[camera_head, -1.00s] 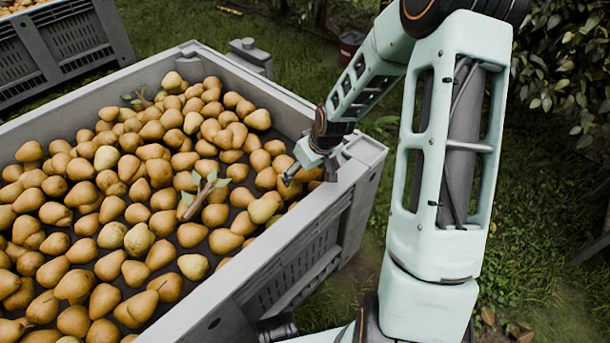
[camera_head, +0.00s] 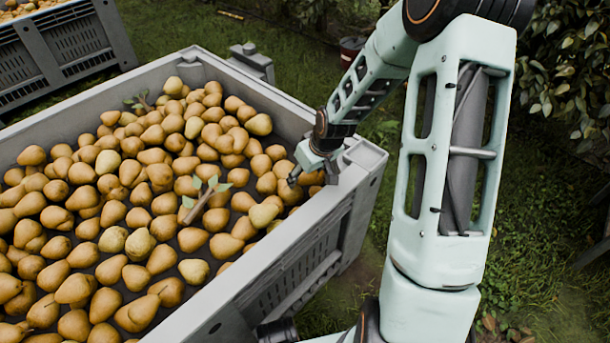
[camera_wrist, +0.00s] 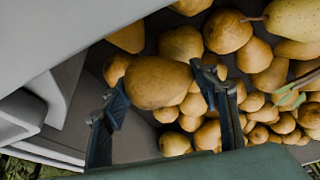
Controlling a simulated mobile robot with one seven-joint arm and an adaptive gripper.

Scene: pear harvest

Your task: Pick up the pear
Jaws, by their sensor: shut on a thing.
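My gripper (camera_wrist: 165,88) is shut on a brown-yellow pear (camera_wrist: 157,82) in the wrist view, with one finger on each side of it. The pear lies between the fingertips in front of other pears. In the head view my gripper (camera_head: 308,172) is at the right corner of the grey crate (camera_head: 268,262), just inside the wall. There the held pear is mostly hidden by the gripper, and I cannot tell how far it is off the pile.
Many pears (camera_head: 110,243) fill the crate. A leafy twig (camera_head: 205,199) lies on them near the middle. The crate wall (camera_wrist: 75,35) is close to the gripper in the wrist view. A second crate (camera_head: 65,52) stands at the back left on grass.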

